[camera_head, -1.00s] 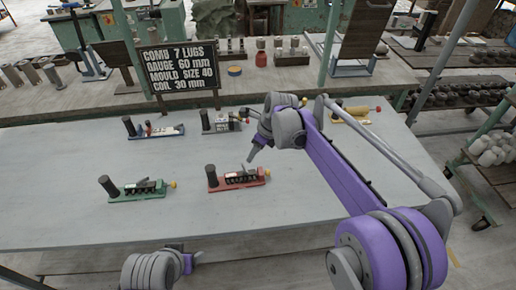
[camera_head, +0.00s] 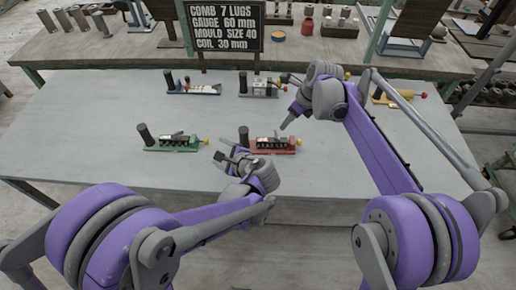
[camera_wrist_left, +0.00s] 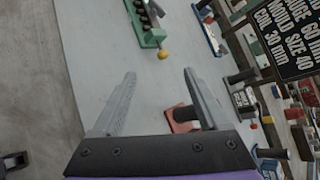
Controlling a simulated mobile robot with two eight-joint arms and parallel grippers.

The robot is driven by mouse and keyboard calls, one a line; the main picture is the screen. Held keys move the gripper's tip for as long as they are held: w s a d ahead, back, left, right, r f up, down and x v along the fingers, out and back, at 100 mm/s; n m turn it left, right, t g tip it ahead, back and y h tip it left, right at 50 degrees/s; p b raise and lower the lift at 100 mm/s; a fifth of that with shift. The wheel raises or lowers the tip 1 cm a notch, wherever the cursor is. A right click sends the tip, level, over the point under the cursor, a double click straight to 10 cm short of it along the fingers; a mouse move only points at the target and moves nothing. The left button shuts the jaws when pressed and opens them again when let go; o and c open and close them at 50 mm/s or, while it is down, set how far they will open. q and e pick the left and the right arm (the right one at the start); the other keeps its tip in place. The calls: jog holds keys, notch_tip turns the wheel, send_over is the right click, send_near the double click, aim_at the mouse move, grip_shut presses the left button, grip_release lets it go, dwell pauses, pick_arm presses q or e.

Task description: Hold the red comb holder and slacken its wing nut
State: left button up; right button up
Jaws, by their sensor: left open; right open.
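The red comb holder (camera_head: 272,145) lies on the grey table, with a black upright post at its left end and a small yellow-orange knob at its right end. I cannot make out which small part is the wing nut. My left gripper (camera_head: 222,152) is open and empty, just left and in front of the red holder, apart from it. In the left wrist view its fingers (camera_wrist_left: 159,74) are spread, and the red holder (camera_wrist_left: 181,118) shows partly hidden behind one finger. My right gripper (camera_head: 285,103) is open and empty, behind and above the red holder's right end.
A green holder (camera_head: 174,143) lies to the left. Blue (camera_head: 196,88), pale grey (camera_head: 258,89) and yellow (camera_head: 396,98) holders stand along the back, near the black sign (camera_head: 224,27). The table (camera_head: 95,120) is clear at the left.

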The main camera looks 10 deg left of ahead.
aim_at(244, 137)
pick_arm(q)
jog(key=w+d+f+m+t+y, duration=0.1)
jog(key=w+d+m, duration=0.1)
jog(key=d+m, duration=0.1)
jog(key=w+d+f+m+t+y, duration=0.1)
jog(key=w+d+m, duration=0.1)
jog(key=d, duration=0.1)
jog(key=w+d+f+m+t+y, duration=0.1)
jog(key=w+d+m+t+y, duration=0.1)
jog(key=d+m, duration=0.1)
jog(key=shift+d+f+m, duration=0.2)
jog(key=shift+f+m, duration=0.1)
jog(key=shift+w+d+f+m, duration=0.2)
jog(key=shift+d+f+m, duration=0.1)
jog(key=shift+d+f, duration=0.1)
jog(key=x, duration=1)
jog(key=shift+w+a+r, duration=0.2)
jog(key=shift+w+r, duration=0.05)
jog(key=shift+w, duration=0.05)
grip_shut()
